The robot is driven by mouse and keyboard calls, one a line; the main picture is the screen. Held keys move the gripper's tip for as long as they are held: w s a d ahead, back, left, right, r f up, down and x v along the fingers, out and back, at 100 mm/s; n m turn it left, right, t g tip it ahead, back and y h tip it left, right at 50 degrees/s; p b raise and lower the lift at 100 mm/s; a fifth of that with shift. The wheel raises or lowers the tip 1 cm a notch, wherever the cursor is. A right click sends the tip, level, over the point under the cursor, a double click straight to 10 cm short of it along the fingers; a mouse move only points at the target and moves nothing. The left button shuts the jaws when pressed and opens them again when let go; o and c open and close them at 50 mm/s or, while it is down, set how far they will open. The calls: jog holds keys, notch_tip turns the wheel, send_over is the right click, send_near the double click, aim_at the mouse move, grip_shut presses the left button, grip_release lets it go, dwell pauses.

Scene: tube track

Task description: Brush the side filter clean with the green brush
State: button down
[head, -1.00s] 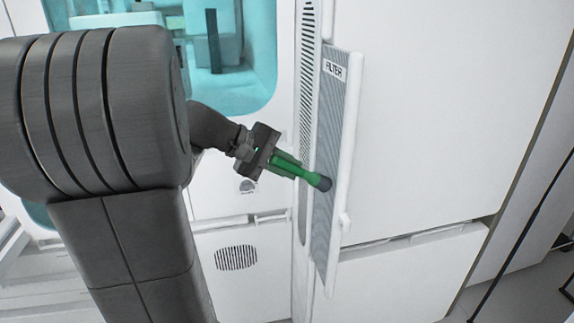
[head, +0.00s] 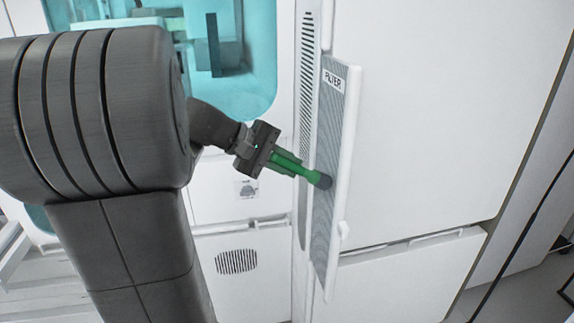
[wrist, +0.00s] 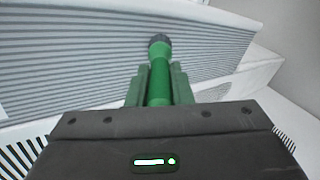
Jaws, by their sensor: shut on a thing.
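The green brush (head: 296,168) has a green handle and a dark round bristle tip. My gripper (head: 285,163) is shut on its handle, and the tip points right, at the side filter (head: 325,212). The filter is a tall grey ribbed panel in a white frame, labelled FILTER near its top. In the head view the tip overlaps the filter's middle; whether it touches is hard to tell. In the wrist view the brush (wrist: 160,75) stands between the gripper fingers (wrist: 159,88), its tip against the ribbed filter face (wrist: 90,62).
The filter panel stands out from a white cabinet (head: 430,110), beside a slotted vent strip (head: 307,60). A machine with a teal window (head: 235,75) is at the left. A round vent (head: 237,261) sits lower down. Open floor shows at the far right.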

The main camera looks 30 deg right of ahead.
jog(key=shift+r, duration=0.55)
jog(key=shift+a, duration=0.1)
jog(key=w+a+p, duration=0.1)
jog(key=w+a, duration=0.1)
jog(key=a, duration=0.6)
jog(key=shift+a, duration=0.25)
